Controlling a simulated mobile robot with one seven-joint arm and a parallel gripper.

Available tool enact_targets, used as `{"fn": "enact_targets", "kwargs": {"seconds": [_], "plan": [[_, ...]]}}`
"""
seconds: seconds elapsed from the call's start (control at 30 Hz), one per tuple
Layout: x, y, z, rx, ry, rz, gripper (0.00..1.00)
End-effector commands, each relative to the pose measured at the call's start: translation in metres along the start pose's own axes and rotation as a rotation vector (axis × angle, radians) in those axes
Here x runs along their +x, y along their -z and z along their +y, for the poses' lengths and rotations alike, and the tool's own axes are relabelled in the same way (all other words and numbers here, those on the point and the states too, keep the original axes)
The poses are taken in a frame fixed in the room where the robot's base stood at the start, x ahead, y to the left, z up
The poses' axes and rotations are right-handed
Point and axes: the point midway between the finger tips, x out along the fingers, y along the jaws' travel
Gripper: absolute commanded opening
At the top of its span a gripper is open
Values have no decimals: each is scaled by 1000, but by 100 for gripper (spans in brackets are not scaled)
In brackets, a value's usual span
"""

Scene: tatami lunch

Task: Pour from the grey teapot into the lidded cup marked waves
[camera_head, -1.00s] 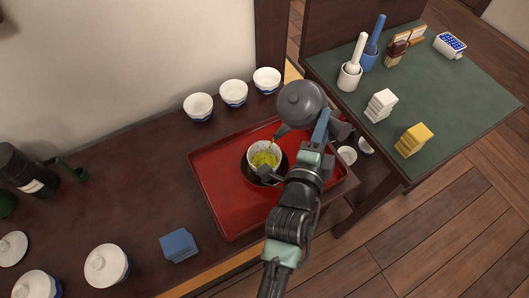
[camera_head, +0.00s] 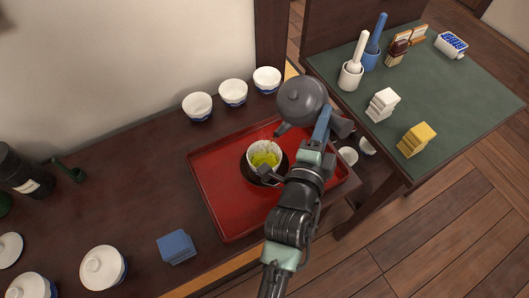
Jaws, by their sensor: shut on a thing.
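The grey teapot (camera_head: 303,98) is held over the right part of the red tray, its spout pointing down and left. My gripper (camera_head: 322,130) is shut on the teapot; the arm partly hides the grip. Below the spout stands an open white cup (camera_head: 253,152) on a dark saucer (camera_head: 246,174), with yellow-green tea (camera_head: 265,160) inside. A faint thin trace shows between spout and cup; I cannot tell if tea is flowing. No wave mark can be made out on this cup. Lidded white cups (camera_head: 103,267) stand at the lower left, their marks not readable.
The red tray (camera_head: 215,190) lies on the dark table. Several white bowls (camera_head: 233,92) line the wall. A blue block stack (camera_head: 176,246) is left of the tray. A green-topped table (camera_head: 450,105) with blocks and utensils is at right.

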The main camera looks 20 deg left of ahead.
Motion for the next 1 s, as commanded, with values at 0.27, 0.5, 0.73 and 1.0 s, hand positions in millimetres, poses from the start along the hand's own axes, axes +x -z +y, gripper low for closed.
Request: {"fn": "enact_targets", "kwargs": {"seconds": [0.27,0.5,0.73,1.0], "plan": [[0,0,-2,-3,18,4,0],[-1,0,-3,-8,28,7,0],[-2,0,-4,-11,38,10,0],[-2,0,-5,-16,51,14,0]]}}
